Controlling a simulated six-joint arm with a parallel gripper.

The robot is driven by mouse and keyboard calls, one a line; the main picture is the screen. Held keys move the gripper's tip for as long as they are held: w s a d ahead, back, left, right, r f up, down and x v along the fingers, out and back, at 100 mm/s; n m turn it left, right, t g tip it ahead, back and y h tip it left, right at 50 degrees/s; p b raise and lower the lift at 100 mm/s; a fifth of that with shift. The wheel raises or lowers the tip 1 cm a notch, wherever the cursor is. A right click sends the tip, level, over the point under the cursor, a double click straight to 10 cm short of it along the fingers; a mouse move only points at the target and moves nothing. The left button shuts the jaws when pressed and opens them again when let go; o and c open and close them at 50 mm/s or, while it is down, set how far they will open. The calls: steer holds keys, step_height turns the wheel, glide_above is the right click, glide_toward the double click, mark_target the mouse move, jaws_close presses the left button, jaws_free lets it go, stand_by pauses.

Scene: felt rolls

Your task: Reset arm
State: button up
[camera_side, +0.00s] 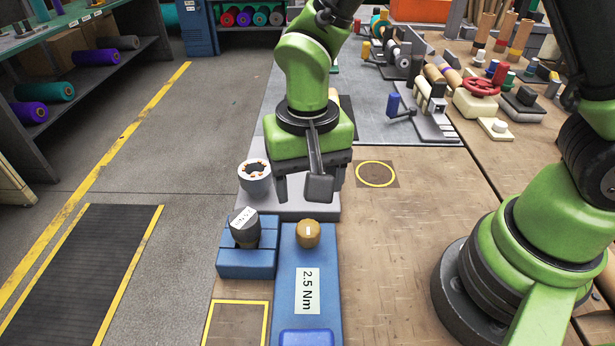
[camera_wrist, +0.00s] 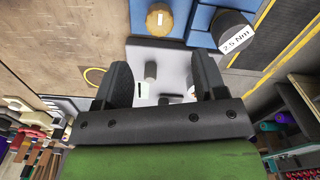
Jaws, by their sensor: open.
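My gripper (camera_side: 308,190) is at the end of the green arm, pointing down above a light grey plate (camera_side: 290,207) at the middle of the bench. Its two dark fingers are apart with nothing held between them. In the wrist view my gripper (camera_wrist: 165,82) also shows open, with the grey plate (camera_wrist: 172,65) and a small grey post (camera_wrist: 151,70) seen between the fingers. In the side view my gripper hides part of the plate.
A white ring-topped cup (camera_side: 256,184) stands at the plate's left. In front are a dark knob (camera_side: 243,236) on a blue block (camera_side: 246,264) and a tan knob (camera_side: 308,234) on a blue base labelled 2.5 Nm (camera_side: 320,260). Bare wood (camera_side: 400,240) lies to the right.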

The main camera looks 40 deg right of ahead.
steer(key=shift+r, duration=0.1)
steer(key=s+d+r+t+y, duration=0.1)
steer(key=d+r, duration=0.2)
steer(key=r, duration=0.3)
steer(key=s+d+r+t, duration=0.1)
steer(key=d+r+t, duration=0.1)
steer(key=r, duration=0.4)
steer(key=s+d+r+n+t+y, duration=0.1)
steer(key=s+d+r+t, duration=0.3)
steer(key=s, duration=0.5)
step_height(320, 180, up, 2)
steer(key=shift+s+d+r+n, duration=0.1)
steer(key=shift+s+d+n, duration=0.2)
steer(key=shift+s+d, duration=0.1)
